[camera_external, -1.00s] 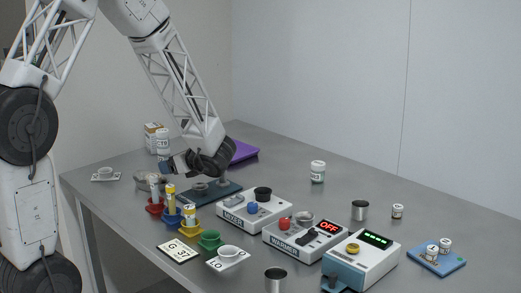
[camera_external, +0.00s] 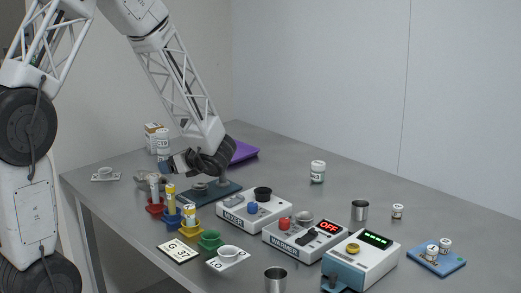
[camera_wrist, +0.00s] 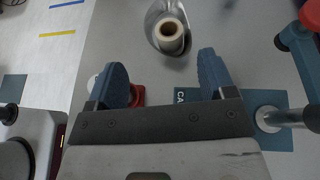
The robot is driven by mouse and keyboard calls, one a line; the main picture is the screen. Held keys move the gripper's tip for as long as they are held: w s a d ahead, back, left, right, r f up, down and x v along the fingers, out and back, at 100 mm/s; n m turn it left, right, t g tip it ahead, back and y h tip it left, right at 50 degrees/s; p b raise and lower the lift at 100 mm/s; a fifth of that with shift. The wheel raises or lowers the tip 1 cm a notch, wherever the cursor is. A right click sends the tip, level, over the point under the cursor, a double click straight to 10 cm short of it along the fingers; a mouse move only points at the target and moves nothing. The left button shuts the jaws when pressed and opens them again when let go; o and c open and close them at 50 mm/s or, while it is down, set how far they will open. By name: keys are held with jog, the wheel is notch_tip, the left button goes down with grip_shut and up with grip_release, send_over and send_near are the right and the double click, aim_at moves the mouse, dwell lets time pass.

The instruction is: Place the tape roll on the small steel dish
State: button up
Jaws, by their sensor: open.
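The tape roll (camera_wrist: 172,35), cream with a brown core, appears in the wrist view at top centre. It sits in or over a shiny steel dish (camera_wrist: 153,22); whether it rests on the dish I cannot tell. My gripper (camera_wrist: 162,64) is open and empty, with its blue fingers apart and the roll ahead of the gap between them. In the external view my gripper (camera_external: 172,165) is low over the far left part of the table, beside a small metallic shape (camera_external: 141,181) that is too small to make out clearly.
Red, blue, yellow and green cups (camera_external: 209,241), some holding vials, stand close by. A blue stand (camera_external: 226,191), the mixer (camera_external: 254,212) and the warmer (camera_external: 304,240) lie to the right. The back right table is mostly clear.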

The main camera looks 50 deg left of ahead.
jog(key=s+d+r+n+t+h, duration=0.2)
jog(key=s+d+r+n+h, duration=0.4)
jog(key=s+d, duration=0.6)
jog(key=s+d+r+n+t+h, duration=0.2)
jog(key=s+d+r+n+h, duration=0.5)
jog(key=s+d+r+n, duration=0.3)
jog(key=s+d+r, duration=0.3)
jog(key=shift+d+r, duration=0.15)
jog(key=shift+d, duration=0.05)
